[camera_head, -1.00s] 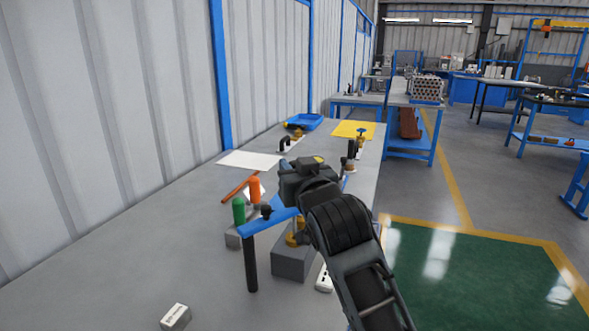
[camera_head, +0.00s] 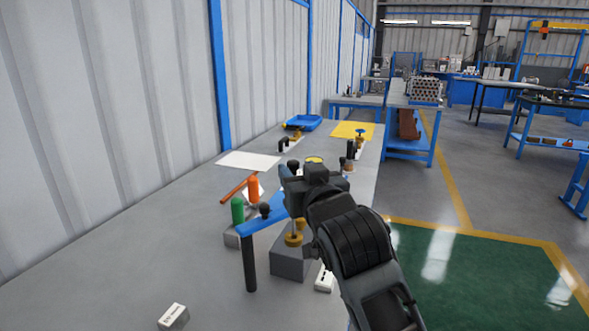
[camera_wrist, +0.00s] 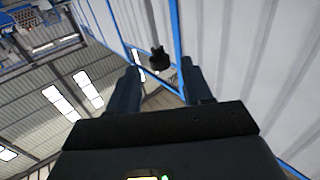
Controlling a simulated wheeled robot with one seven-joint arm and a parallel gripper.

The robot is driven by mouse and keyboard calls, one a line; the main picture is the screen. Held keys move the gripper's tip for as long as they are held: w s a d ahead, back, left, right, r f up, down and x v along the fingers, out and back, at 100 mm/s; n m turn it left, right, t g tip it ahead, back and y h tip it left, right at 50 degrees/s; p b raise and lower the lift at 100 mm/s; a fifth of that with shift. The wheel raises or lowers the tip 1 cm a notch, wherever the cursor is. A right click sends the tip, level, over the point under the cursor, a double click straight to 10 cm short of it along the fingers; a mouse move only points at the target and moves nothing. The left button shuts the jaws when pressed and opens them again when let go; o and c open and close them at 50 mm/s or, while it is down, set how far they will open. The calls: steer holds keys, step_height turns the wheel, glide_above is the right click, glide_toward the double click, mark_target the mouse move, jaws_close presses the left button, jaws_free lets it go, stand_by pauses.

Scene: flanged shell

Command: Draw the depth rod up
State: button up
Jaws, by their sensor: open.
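My gripper (camera_head: 288,180) is open above the middle of the bench, beside a blue bar (camera_head: 264,225). The wrist view shows its two dark fingers apart, with a black knob on a short stem (camera_wrist: 160,58) seen in the gap, not gripped. A black knob (camera_head: 293,165) also shows just behind my gripper in the head view. I cannot tell for sure which part is the depth rod. Another black knob (camera_head: 264,210) stands on the blue bar. My gripper and wrist hide part of the fixture.
A black post (camera_head: 249,265) stands under the bar's near end. A grey block with a brass part (camera_head: 292,262) is below my wrist. The bench's front left is mostly clear (camera_head: 110,280).

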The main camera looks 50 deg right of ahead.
steer(key=v, duration=0.3)
steer(key=shift+s+a, duration=0.2)
steer(key=shift+s, duration=0.1)
stand_by(0.3)
steer(key=s+a+f+n+y, duration=0.4)
steer(key=s+a+f+y, duration=0.2)
steer(key=s+a+f, duration=0.75)
steer(key=s+a+f+n+y, duration=0.1)
steer(key=s+a+f+y, duration=0.1)
steer(key=s, duration=0.6)
steer(key=s+a+f+n+y, duration=0.1)
steer(key=s+a+f, duration=0.1)
steer(key=s, duration=0.7)
steer(key=shift+s+a+f+n+y, duration=0.2)
steer(key=shift+a+n+y, duration=0.15)
steer(key=shift+a, duration=0.4)
